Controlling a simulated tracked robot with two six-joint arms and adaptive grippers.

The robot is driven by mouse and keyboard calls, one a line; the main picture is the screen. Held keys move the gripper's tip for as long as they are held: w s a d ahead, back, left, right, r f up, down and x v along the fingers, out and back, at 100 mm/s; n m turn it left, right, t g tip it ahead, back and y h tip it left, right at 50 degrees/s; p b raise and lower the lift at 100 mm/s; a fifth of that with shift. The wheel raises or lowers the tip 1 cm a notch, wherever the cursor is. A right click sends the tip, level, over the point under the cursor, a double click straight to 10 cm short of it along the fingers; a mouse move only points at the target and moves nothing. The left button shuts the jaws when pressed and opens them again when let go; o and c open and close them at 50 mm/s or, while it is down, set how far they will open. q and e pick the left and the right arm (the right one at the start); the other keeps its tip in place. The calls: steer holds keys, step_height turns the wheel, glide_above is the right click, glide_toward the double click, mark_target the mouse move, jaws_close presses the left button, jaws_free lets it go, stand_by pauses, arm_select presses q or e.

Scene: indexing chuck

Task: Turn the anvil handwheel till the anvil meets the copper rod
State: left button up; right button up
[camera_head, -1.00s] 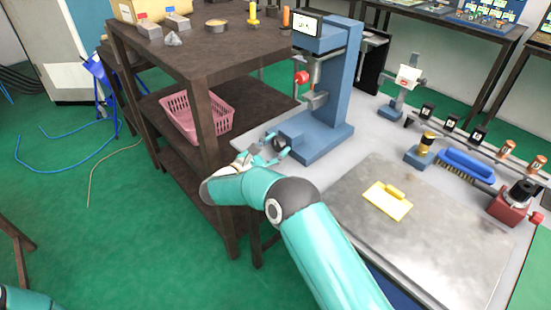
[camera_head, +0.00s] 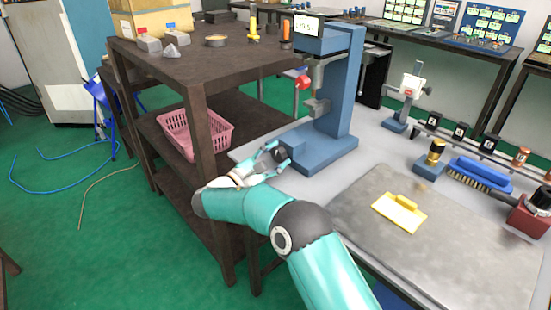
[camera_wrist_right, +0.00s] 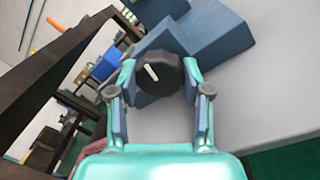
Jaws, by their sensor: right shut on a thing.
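The blue press-like stand (camera_head: 345,85) with a small display stands at the back left of the grey bench. Its dark handwheel (camera_wrist_right: 157,73), a faceted knob with a white mark, sits on the front of the blue base. My right gripper (camera_head: 277,157) is shut on this handwheel, one finger on each side, as the right wrist view shows (camera_wrist_right: 160,90). The grey anvil (camera_head: 317,106) shows on the column, below a red knob (camera_head: 303,82). I cannot clearly make out the copper rod or any gap at the anvil. My left gripper is out of view.
A brown shelf (camera_head: 205,70) with a pink basket (camera_head: 190,130) stands close left of my right arm. A blue brush (camera_head: 480,173) and a small gauge stand (camera_head: 407,95) are beyond.

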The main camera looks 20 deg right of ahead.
steer(key=o, duration=1.1)
steer(key=shift+o, duration=0.2)
steer(key=shift+s+a, duration=0.1)
steer(key=v, duration=1.1)
steer(key=shift+a, duration=0.4)
steer(key=shift+s, duration=0.1)
